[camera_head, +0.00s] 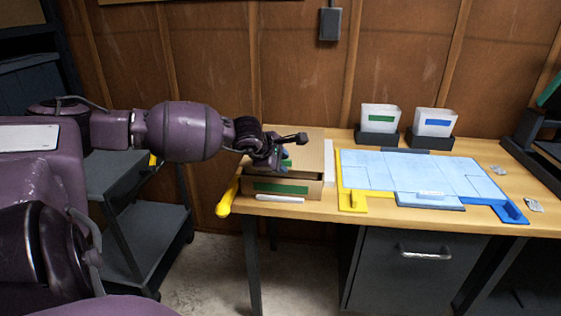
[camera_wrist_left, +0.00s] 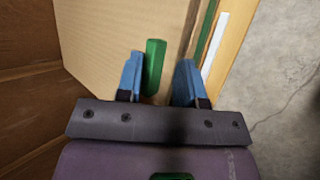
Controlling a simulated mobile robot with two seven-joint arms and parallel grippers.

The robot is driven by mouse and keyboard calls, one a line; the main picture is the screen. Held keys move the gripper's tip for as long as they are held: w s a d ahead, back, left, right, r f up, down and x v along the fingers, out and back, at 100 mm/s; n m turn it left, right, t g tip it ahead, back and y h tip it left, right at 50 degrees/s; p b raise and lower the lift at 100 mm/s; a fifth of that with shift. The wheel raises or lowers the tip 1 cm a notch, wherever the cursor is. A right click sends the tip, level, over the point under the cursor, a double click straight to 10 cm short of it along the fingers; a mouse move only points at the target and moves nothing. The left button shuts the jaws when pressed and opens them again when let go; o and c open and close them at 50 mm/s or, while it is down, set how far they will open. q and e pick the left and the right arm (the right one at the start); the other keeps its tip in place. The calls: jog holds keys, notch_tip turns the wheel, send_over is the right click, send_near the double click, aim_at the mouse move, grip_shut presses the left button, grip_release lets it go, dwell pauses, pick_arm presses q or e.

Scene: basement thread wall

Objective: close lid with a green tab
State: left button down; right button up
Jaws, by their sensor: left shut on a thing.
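A cardboard box (camera_head: 313,190) with a green label on its front stands at the left end of the workbench. Its tan lid (camera_head: 311,150) stands raised and tilted above the box, with a dark gap at the front. In the left wrist view the lid (camera_wrist_left: 110,35) fills the upper middle, and its green tab (camera_wrist_left: 154,66) lies between my blue fingertips, close beside the left one. My left gripper (camera_head: 284,157) is shut on the lid at its tab; it also shows in the left wrist view (camera_wrist_left: 159,80). The finger contact is partly hidden. My right gripper is out of view.
A yellow-handled tool (camera_head: 228,197) lies left of the box, and a white strip (camera_head: 280,198) lies in front of it. Right are a blue mat (camera_head: 415,172) with yellow and blue corner pieces, and two labelled bins (camera_head: 380,117) (camera_head: 434,122). A grey cart (camera_head: 150,222) stands left.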

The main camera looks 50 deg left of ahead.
pick_arm(q)
jog(key=c, duration=1)
grip_release()
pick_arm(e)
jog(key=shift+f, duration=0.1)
pick_arm(q)
jog(key=shift+s+r, duration=0.2)
jog(key=shift+r, duration=0.05)
jog(key=p+v, duration=0.5)
jog(key=v, duration=0.5)
jog(key=shift+s+d, duration=0.1)
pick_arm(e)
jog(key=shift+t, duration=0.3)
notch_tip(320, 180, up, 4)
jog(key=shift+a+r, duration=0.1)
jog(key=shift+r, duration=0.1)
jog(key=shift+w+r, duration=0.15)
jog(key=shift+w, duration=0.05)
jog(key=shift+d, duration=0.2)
